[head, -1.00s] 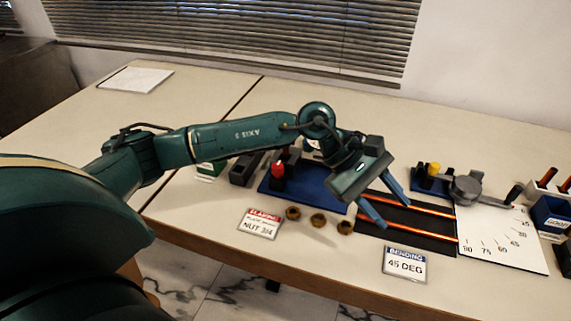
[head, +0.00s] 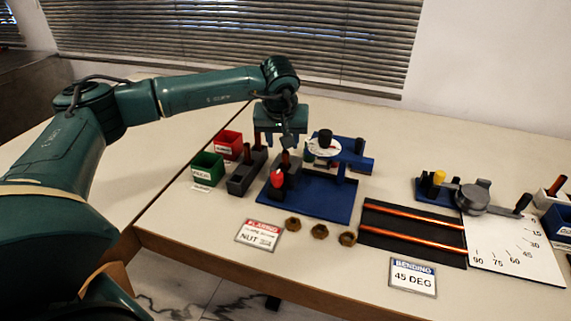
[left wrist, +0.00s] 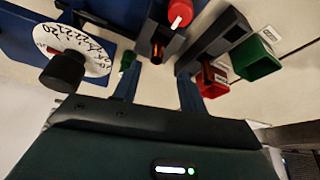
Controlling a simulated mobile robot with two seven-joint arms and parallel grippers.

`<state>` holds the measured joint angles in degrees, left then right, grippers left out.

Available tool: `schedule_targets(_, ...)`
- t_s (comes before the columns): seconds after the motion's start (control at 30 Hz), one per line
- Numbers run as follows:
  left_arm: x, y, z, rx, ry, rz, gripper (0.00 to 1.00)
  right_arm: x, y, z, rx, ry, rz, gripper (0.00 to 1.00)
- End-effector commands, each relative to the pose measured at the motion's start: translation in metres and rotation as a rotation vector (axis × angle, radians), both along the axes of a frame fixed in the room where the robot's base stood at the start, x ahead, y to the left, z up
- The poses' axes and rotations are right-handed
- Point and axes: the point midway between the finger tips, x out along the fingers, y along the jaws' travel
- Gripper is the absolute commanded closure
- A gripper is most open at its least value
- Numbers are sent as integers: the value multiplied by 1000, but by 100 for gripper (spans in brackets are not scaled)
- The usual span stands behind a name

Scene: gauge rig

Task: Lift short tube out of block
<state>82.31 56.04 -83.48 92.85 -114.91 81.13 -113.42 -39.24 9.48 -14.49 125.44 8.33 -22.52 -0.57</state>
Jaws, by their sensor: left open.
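My left gripper (head: 278,146) is open and points down above the left part of the blue flaring base. In the left wrist view its two blue fingers (left wrist: 156,80) are spread. A short copper tube (left wrist: 157,50) stands in a grey block (left wrist: 168,44) and shows between them, past the fingertips. In the head view this tube (head: 285,158) rises from the grey block (head: 291,172), just below the gripper. My right gripper is out of view.
A red-handled part (head: 277,179) sits close in front of the grey block. A blue arm with a white dial (head: 323,147) stands to the right. Green (head: 208,166) and red (head: 229,143) bins are at left. Several brass nuts (head: 320,231) lie in front.

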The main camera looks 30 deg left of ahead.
Motion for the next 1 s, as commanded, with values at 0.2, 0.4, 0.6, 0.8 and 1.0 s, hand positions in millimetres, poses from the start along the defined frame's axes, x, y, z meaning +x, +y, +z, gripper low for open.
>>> schedule_targets(0.2,6,0,-16,-1,2,-1,58,-1,0,-1,-3,5,1,64)
schedule_targets(0.4,16,3,-45,-1,2,0,58,-1,0,-2,-6,8,1,64)
schedule_targets(0.6,20,6,-55,-1,-1,1,58,-2,0,-3,-7,9,2,64)
schedule_targets(0.8,20,6,-54,-2,-1,0,61,-2,0,-3,-7,9,2,64)
schedule_targets(1.0,20,6,-54,-2,0,0,77,-2,0,-2,-7,8,2,64)
